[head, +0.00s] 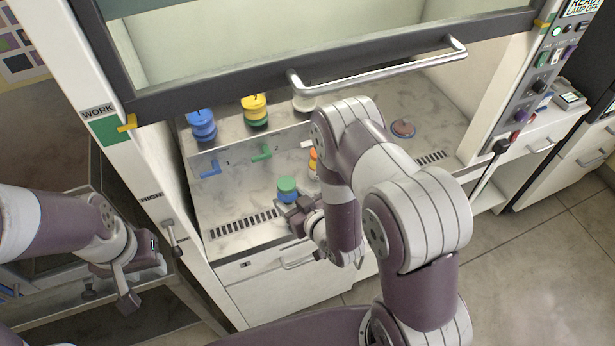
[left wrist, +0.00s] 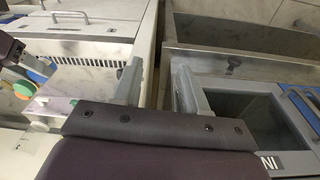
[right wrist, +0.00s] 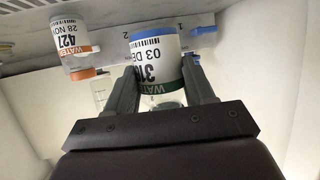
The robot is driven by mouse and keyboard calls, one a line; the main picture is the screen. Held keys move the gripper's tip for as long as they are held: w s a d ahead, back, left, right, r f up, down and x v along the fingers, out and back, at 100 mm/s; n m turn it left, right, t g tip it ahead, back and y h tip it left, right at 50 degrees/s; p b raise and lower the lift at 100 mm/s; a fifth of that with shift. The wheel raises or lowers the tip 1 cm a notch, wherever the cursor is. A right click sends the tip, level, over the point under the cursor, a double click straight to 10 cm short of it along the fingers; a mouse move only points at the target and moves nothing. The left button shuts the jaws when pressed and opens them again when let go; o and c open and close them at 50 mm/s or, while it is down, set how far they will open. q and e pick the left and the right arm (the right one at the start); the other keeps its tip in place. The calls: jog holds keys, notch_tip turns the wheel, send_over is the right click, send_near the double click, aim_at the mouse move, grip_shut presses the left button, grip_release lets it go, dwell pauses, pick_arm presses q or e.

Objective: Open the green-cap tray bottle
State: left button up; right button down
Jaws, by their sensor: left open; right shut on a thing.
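The green-cap bottle (head: 287,186) stands near the front of the cabinet's work surface in the head view, with a blue band under its green top. My right gripper (head: 305,217) is shut on it. In the right wrist view, the gripper's fingers (right wrist: 162,88) clasp both sides of the bottle (right wrist: 155,58), which shows a blue rim, a barcode label and a green WATER band. The cap's seal is hidden there. My left gripper (head: 140,278) is open and empty, outside the cabinet at left. Its fingers (left wrist: 158,85) are apart with nothing between them.
An orange-topped bottle (head: 313,158) stands behind, partly hidden by my right arm. Blue (head: 201,124) and yellow (head: 255,108) bottles stand on the raised ledge, above a blue hook (head: 210,169) and a green hook (head: 261,153). The raised sash handle (head: 380,68) hangs above; a round reddish item (head: 403,128) lies right.

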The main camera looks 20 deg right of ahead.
aim_at(286, 185)
pick_arm(q)
jog(key=shift+a, duration=0.1)
jog(key=o, duration=0.5)
jog(key=shift+w+d, duration=0.15)
jog(key=shift+d, duration=0.05)
jog(key=shift+o, duration=0.6)
jog(key=w+d+r, duration=0.1)
jog(key=w+d, duration=0.4)
jog(key=d, duration=0.5)
jog(key=shift+w+r+t, duration=0.15)
jog(key=shift+r+t, duration=0.15)
jog(key=shift+r, duration=0.1)
jog(key=w+d+r+m+t, duration=0.2)
jog(key=w+d, duration=0.2)
jog(key=d, duration=0.7)
jog(key=d+x, duration=0.1)
jog(key=x, duration=1)
jog(key=shift+w+t+h, duration=0.3)
jog(key=shift+h, duration=0.1)
pick_arm(e)
jog(key=a+n+g+y, duration=0.2)
jog(key=a+n+y, duration=0.2)
jog(key=a, duration=0.4)
jog(key=shift+s, duration=0.45)
pick_arm(q)
jog(key=shift+f, duration=0.1)
jog(key=c, duration=1.3)
